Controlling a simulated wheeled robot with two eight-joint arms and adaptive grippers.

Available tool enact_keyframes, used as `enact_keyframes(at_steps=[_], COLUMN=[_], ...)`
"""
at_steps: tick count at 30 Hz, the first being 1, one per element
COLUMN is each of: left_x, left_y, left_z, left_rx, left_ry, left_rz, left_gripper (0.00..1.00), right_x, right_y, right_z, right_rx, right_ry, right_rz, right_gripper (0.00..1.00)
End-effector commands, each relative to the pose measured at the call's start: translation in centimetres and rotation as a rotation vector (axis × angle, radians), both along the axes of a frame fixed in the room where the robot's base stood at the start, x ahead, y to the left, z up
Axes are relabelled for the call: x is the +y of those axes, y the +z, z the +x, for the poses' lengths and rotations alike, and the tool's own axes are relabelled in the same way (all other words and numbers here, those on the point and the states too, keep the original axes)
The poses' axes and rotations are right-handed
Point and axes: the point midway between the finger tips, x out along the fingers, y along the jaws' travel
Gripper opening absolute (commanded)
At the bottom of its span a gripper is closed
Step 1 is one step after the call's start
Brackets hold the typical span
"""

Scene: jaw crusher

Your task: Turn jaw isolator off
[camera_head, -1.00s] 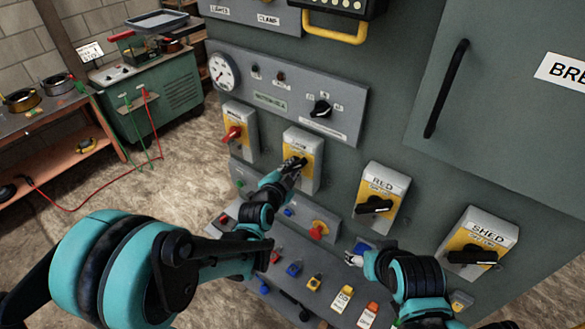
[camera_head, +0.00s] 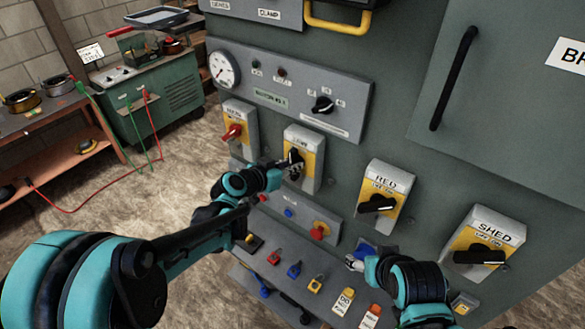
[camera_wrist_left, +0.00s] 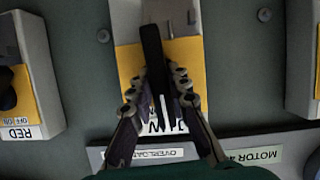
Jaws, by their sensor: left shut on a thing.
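The jaw isolator (camera_head: 318,140) is a grey box with a yellow plate and a black rotary handle (camera_head: 297,158), second from left in the row of isolators. Its upside-down label, partly covered, shows in the left wrist view, where the black handle (camera_wrist_left: 152,50) stands nearly in line with the plate. My left gripper (camera_head: 286,163) is at the handle. In the left wrist view its fingers (camera_wrist_left: 158,78) lie on both sides of the handle, shut on it. My right gripper (camera_head: 354,262) is low, near the sloped control desk; its fingers are too small to read.
A red-handled isolator (camera_head: 232,132) is to the left; the RED isolator (camera_head: 388,180) and SHED isolator (camera_head: 490,228) are to the right. A panel with a gauge (camera_head: 224,69) is above. The sloped desk below carries several buttons, including a red knob (camera_head: 318,232).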

Motion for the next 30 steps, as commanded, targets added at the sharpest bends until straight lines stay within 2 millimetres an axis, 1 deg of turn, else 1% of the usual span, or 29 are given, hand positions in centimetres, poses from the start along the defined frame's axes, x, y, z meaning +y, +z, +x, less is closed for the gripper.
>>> enact_keyframes(at_steps=[1,15,24,30], left_x=[0.1,0.3,0.3,0.3], left_y=[-0.3,-0.5,-0.4,-0.4], left_z=[0.0,0.1,0.2,0.2], left_rx=[0.026,0.275,0.379,0.414], left_ry=[0.000,-0.001,-0.002,0.000], left_rz=[-0.034,-0.375,-0.516,-0.562], left_gripper=[0.00,0.00,0.00,0.00], right_x=[0.0,0.0,0.0,0.0], right_y=[-0.5,-3.1,-4.2,-4.6], right_z=[0.0,0.0,0.0,0.0], right_rx=[0.000,0.000,0.000,0.000], right_ry=[0.000,0.000,0.000,0.000], right_rz=[0.000,0.000,0.000,0.000], right_gripper=[0.66,0.66,0.66,0.66])
